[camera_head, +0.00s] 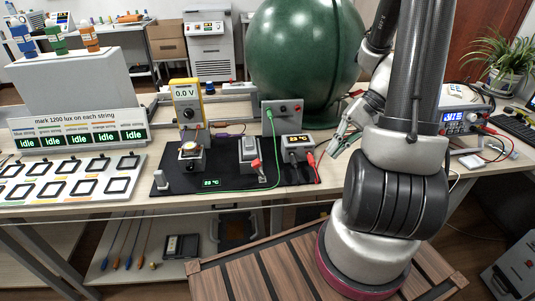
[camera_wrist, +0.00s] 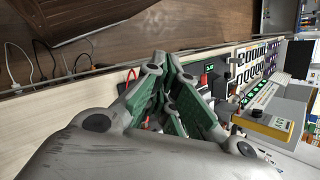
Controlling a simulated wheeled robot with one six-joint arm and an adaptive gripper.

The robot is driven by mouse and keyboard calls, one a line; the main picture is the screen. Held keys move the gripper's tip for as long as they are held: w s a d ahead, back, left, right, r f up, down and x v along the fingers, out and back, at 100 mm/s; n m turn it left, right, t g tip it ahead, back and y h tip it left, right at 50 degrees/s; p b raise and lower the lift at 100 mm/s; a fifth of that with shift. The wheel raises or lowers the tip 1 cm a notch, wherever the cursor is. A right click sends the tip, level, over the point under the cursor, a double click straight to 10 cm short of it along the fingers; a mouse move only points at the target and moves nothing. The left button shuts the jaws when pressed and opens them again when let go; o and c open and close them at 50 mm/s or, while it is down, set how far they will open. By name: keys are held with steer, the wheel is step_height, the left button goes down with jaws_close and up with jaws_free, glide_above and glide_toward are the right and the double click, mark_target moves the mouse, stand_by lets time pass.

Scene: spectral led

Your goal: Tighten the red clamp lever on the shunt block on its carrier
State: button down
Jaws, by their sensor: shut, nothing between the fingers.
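A small grey block (camera_head: 249,148) stands on the black mat on the bench in the head view, with a red lever (camera_head: 256,164) at its front right; this looks like the shunt block and its clamp lever. Whether the lever is tight cannot be told. My gripper (camera_head: 338,143) is shut and empty, above the bench to the right of the block and apart from it. In the wrist view the green-padded fingers (camera_wrist: 170,66) come together and hide part of the bench. A small red part (camera_wrist: 204,81) shows beyond them, probably the lever.
A display box (camera_head: 295,146) with red and black leads stands between the block and my gripper. A green cable (camera_head: 275,185) loops around the block's right side. A yellow meter (camera_head: 186,100) stands left, a grey panel box (camera_head: 283,112) behind. A large green sphere (camera_head: 305,55) rises behind.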

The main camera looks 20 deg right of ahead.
steer(key=w+a+n+t+y, duration=0.3)
steer(key=w+n+t, duration=0.1)
steer(key=w, duration=0.5)
steer(key=x, duration=1.3)
steer(key=shift+a+r, duration=0.1)
steer(key=shift+a, duration=0.3)
steer(key=shift+a, duration=0.25)
